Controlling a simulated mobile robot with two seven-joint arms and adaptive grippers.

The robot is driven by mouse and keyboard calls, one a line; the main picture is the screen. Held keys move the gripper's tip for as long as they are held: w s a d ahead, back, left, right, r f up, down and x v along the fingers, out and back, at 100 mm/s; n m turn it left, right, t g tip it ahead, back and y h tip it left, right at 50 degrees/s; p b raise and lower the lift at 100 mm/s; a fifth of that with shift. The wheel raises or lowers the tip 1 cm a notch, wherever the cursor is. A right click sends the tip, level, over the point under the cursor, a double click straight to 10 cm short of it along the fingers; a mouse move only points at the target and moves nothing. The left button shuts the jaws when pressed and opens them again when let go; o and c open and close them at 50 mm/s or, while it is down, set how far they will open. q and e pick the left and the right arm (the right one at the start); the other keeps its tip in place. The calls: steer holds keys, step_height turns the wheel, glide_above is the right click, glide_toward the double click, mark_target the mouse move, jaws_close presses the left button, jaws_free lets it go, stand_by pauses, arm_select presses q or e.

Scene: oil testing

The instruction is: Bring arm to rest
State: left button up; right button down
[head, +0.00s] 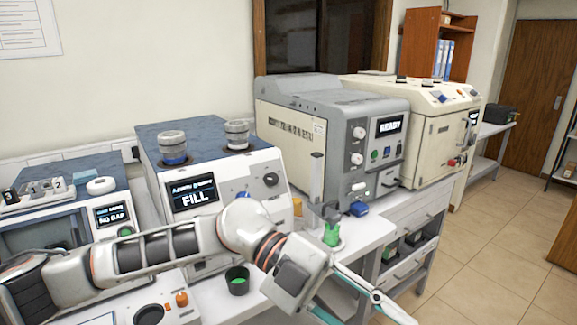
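My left arm (160,252) comes in from the left and reaches across the front of the bench. Its gripper (368,308) is at the lower middle, past the bench's front edge. Its two fingers are spread apart with nothing seen between them, and the lower parts run out of the picture. My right arm and gripper are not in view.
A machine reading FILL (215,185) stands behind my arm. A grey machine reading READY (335,135) and a cream machine (430,125) stand further right. A dark cup (237,281) and a green item (331,236) sit close to my forearm. Open floor (480,270) lies right.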

arm_select(q)
steer(key=w+r+n+t+h, duration=0.4)
steer(key=w+n+t+h, duration=0.45)
steer(key=h, duration=0.25)
steer(key=w+a+f+n+t+y, duration=0.4)
steer(key=w+a+f+n+t, duration=0.1)
steer(key=f+n+t, duration=0.25)
steer(key=w+a+f+n+t+y, duration=0.4)
steer(key=a+f+n+t, duration=0.25)
steer(key=n+t, duration=0.25)
steer(key=s+a+f+n+y, duration=0.1)
steer(key=a+f+n+y, duration=0.2)
steer(key=f, duration=0.4)
steer(key=s+a+f+g+y, duration=0.1)
steer(key=a+f+y, duration=0.2)
steer(key=a+f, duration=0.25)
steer(key=s+a+f+n+y, duration=0.2)
steer(key=a+f+y, duration=0.1)
steer(key=f, duration=0.5)
steer(key=s+a+f+n+g+y, duration=0.1)
steer(key=s+a+f+g, duration=0.1)
steer(key=s+a+f, duration=0.2)
steer(key=s+a+f+g+y, duration=0.2)
steer(key=s+a+f, duration=0.3)
steer(key=s+f, duration=0.3)
step_height(320, 180, down, 2)
steer(key=shift+s+a+n+g, duration=0.2)
steer(key=shift+a+n+g, duration=0.1)
steer(key=shift+n, duration=0.1)
